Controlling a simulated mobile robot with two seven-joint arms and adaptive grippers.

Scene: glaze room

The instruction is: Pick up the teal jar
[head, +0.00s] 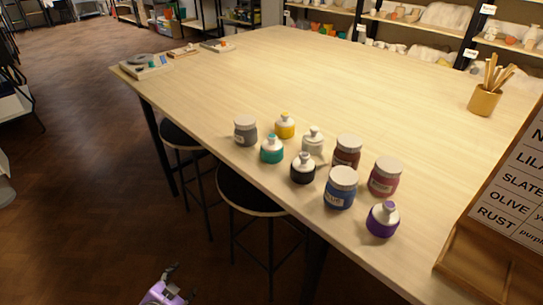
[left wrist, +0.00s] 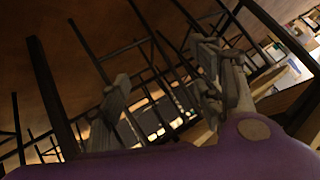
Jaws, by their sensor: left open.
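The teal jar (head: 271,155) stands upright on the long pale table (head: 200,90), near its left edge in the head view. It is small, with a white shoulder and a teal stopper. My left gripper (head: 180,282) is at the bottom of the head view, off the table edge, low and well apart from the jar. It is open and empty. The left wrist view shows its two grey fingers (left wrist: 165,88) spread apart, with no jar between them. My right gripper is not in view.
Close around the teal jar stand a grey jar (head: 245,134), a yellow jar (head: 285,129), a white jar (head: 313,143) and a black jar (head: 303,172). More jars stand nearer. Stools (head: 250,191) sit under the table edge. A sign board (head: 510,190) stands at right.

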